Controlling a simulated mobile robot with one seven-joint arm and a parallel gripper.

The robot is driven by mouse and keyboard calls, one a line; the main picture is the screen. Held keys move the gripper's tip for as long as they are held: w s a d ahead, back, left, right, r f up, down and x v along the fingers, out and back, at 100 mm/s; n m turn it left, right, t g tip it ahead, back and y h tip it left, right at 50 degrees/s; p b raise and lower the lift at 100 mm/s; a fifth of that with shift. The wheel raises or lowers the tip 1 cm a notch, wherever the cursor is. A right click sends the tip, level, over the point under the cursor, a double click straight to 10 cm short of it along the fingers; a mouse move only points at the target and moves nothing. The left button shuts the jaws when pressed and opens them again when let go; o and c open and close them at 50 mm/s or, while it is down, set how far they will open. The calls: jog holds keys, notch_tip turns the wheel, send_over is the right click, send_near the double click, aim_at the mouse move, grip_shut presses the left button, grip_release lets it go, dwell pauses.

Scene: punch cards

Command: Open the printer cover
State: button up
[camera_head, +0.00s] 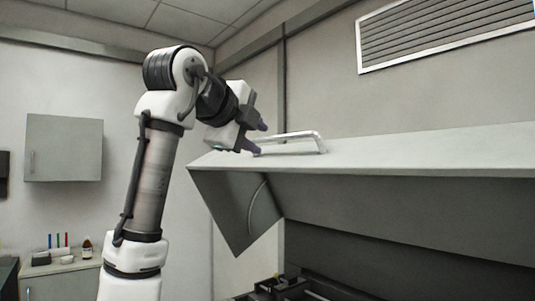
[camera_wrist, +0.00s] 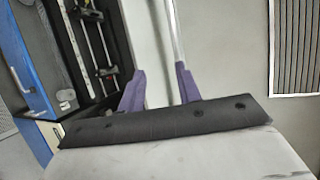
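The grey printer cover (camera_head: 400,153) is raised in the head view, with the dark printer interior showing below it. A pale bar handle (camera_head: 288,136) stands on the cover's upper face. My gripper (camera_head: 259,137) is at the left end of the handle, its purple fingers spread apart. In the wrist view my gripper (camera_wrist: 161,88) is open, and the handle (camera_wrist: 174,30) runs up from beside the right finger. I cannot tell whether a finger touches the handle. The cover's pale surface (camera_wrist: 146,40) lies beyond the fingers.
The printer's inner rails and black parts (camera_wrist: 90,45) show at the left of the wrist view. A wall cabinet (camera_head: 64,148) and a low counter with a brown bottle (camera_head: 87,247) stand at the left. A wall vent (camera_head: 440,35) is above the cover.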

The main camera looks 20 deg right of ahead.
jog(key=b+v, duration=0.1)
jog(key=v, duration=0.5)
